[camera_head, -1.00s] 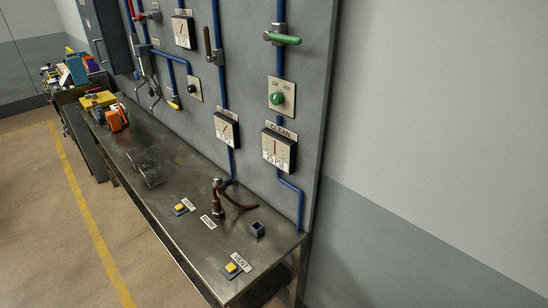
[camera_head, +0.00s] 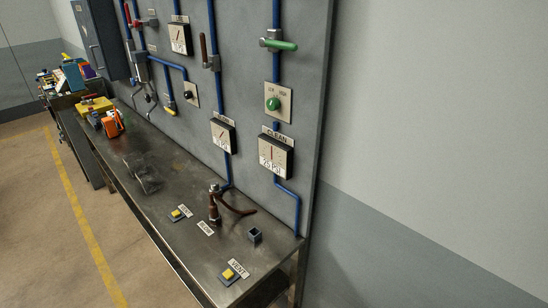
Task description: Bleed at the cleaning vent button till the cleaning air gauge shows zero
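The cleaning air gauge (camera_head: 273,158) is a square white-faced dial under a CLEAN plate, low on the right side of the grey panel. Its needle looks roughly upright, but the reading is too small to be sure of. A yellow button (camera_head: 229,273) on a dark base sits at the near right end of the metal bench, beside a VENT label (camera_head: 238,267). A second yellow button (camera_head: 177,213) with a small label is farther back on the bench. Neither gripper is in view, and nothing touches the buttons.
A brown-handled fitting with a hose (camera_head: 214,205) and a small dark square holder (camera_head: 255,235) stand on the bench (camera_head: 195,250). A green-handled valve (camera_head: 278,45) and green knob (camera_head: 273,104) are above the gauge. Floor left of the bench is clear.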

